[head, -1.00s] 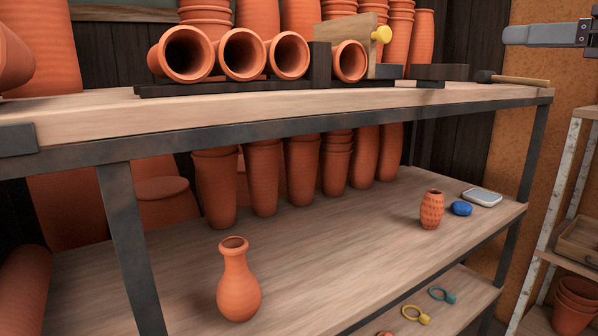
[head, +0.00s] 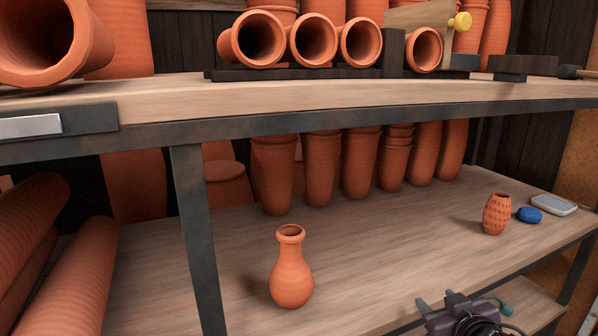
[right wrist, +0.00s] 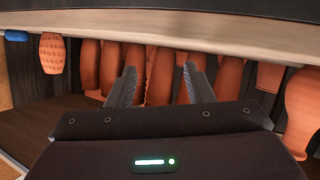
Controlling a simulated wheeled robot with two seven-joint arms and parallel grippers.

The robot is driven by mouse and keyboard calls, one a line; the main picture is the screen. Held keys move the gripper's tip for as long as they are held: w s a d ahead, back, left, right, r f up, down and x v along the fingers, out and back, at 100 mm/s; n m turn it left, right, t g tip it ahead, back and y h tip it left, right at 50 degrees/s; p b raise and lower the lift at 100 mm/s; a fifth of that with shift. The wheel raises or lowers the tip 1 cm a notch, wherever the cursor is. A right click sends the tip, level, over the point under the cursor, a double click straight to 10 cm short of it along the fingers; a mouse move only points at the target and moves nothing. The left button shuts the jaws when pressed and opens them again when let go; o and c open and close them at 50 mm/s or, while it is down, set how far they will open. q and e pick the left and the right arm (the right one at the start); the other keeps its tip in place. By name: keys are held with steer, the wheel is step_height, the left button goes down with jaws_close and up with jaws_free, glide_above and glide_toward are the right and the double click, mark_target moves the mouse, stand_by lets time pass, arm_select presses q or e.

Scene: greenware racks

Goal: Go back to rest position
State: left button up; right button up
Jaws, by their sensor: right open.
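My right gripper (head: 440,303) is at the lower right of the head view, in front of the lower shelf's front edge. In the right wrist view its two fingers (right wrist: 160,85) are apart with nothing between them. My left gripper is not in view. A smooth orange bottle-shaped vase (head: 291,275) stands upright on the lower shelf, left of the right gripper. A dimpled orange vase (head: 496,214) stands farther back on the right; it also shows in the right wrist view (right wrist: 52,53), which looks upside down.
The lower shelf (head: 380,240) has bare board between the vases. A blue item (head: 529,215) and a grey-white item (head: 553,205) lie at its right end. A metal post (head: 197,240) is at left. Orange pots (head: 273,175) line the back, and the upper shelf (head: 330,96) overhangs.

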steer(key=s+a+f+g, duration=0.4)
steer(key=s+f+g, duration=0.1)
steer(key=s+f, duration=0.5)
steer(key=s+a+f+g, duration=0.3)
steer(key=s+f+g, duration=0.4)
steer(key=s, duration=0.6)
step_height(320, 180, down, 29)
steer(key=s+d+f+g, duration=0.1)
steer(key=s+d+f, duration=0.2)
steer(key=s+f, duration=1.7)
steer(key=shift+s+d+f, duration=0.2)
steer(key=shift+s, duration=0.25)
